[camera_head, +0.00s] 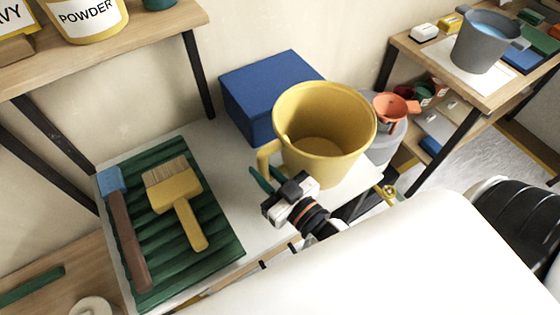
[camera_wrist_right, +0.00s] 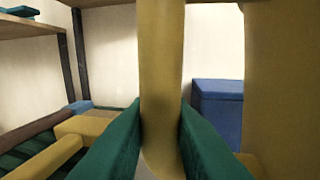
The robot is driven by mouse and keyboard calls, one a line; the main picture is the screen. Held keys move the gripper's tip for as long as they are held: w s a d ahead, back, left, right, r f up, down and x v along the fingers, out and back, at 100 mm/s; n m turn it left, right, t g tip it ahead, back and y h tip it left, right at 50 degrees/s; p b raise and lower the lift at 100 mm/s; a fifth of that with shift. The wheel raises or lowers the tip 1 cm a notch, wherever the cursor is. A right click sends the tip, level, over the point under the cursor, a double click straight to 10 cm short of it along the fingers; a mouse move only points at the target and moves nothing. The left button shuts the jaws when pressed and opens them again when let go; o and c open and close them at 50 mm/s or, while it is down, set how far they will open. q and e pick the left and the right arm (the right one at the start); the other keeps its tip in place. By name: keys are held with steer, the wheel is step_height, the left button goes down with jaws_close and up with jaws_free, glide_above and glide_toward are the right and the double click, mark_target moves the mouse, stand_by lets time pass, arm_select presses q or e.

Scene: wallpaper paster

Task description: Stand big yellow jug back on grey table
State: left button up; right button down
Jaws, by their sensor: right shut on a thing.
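The big yellow jug (camera_head: 325,130) is upright at the right part of the grey table (camera_head: 225,160), its open mouth facing up. Its lower part is partly hidden by my right gripper (camera_head: 268,178). The gripper's green fingers are shut on the jug's handle, which stands between them in the right wrist view (camera_wrist_right: 161,85). The jug's wall (camera_wrist_right: 285,80) fills the right of that view. I cannot tell whether the jug's base touches the table. My left gripper is not in view.
A blue box (camera_head: 265,95) stands behind the jug. A green ribbed mat (camera_head: 165,265) with a yellow brush (camera_head: 178,195) and a brown-handled tool (camera_head: 127,235) lies at left. An orange funnel-like cup (camera_head: 393,107) is close right of the jug. A shelf (camera_head: 150,22) overhangs upper left.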

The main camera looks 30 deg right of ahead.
steer(key=f, duration=0.3)
steer(key=shift+d, duration=0.2)
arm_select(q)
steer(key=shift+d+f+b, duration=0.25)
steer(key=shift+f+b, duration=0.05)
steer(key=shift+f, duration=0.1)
arm_select(e)
steer(key=shift+a+f, duration=0.1)
steer(key=shift+f, duration=2)
steer(key=shift+f, duration=0.15)
steer(key=c, duration=1.3)
jaws_free()
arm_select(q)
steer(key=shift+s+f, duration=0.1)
